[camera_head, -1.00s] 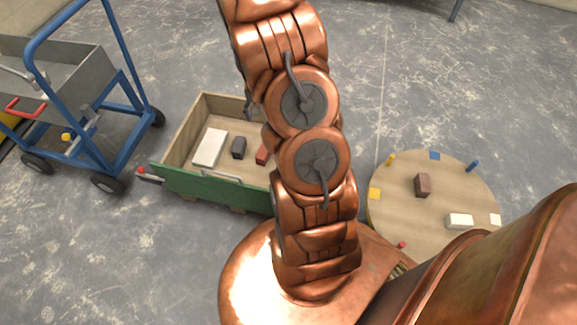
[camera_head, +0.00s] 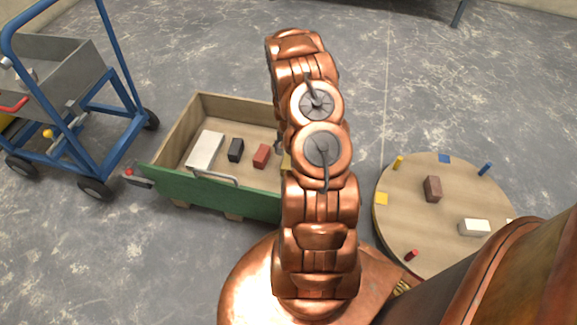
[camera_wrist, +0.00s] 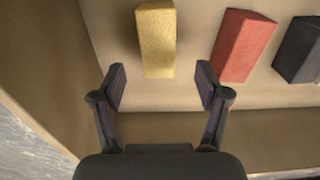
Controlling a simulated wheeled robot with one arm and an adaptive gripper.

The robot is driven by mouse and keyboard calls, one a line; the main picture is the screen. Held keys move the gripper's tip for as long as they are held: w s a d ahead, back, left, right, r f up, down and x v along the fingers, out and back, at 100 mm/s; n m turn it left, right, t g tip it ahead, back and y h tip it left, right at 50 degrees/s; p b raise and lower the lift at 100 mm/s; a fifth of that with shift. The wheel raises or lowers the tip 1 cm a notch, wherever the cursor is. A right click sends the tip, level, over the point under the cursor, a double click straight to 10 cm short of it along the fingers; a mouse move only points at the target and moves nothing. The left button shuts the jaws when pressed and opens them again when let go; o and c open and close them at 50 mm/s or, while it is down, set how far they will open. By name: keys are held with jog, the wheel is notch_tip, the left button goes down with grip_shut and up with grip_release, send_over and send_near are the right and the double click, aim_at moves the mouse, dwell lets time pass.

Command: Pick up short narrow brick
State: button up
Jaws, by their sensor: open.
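A yellow brick (camera_wrist: 156,38) lies on the floor of the wooden box, straight ahead of my gripper (camera_wrist: 161,80). The gripper is open and empty, with one finger to each side of the brick's line and the brick beyond the fingertips. In the head view only a sliver of the yellow brick (camera_head: 286,161) shows beside my arm. A red brick (camera_wrist: 243,45) and a black brick (camera_wrist: 299,50) lie to its right in the wrist view. The head view also shows the red brick (camera_head: 261,156), the black brick (camera_head: 236,150) and a larger white brick (camera_head: 205,151). My arm hides most of the gripper there.
The wooden box (camera_head: 180,135) has a green front wall (camera_head: 215,190) with a handle. A round table (camera_head: 400,215) at right carries a brown brick (camera_head: 432,189), a white brick (camera_head: 474,228) and small coloured pegs. A blue trolley (camera_head: 75,125) stands at left.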

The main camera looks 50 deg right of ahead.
jog(key=f, duration=0.2)
jog(key=f+b, duration=0.1)
jog(key=f, duration=0.2)
jog(key=f+b, duration=0.1)
jog(key=f, duration=0.1)
jog(key=shift+s+a+f, duration=0.15)
jog(key=shift+s+f, duration=0.05)
jog(key=shift+s, duration=0.05)
jog(key=shift+r, duration=0.1)
grip_shut()
dwell(0.4)
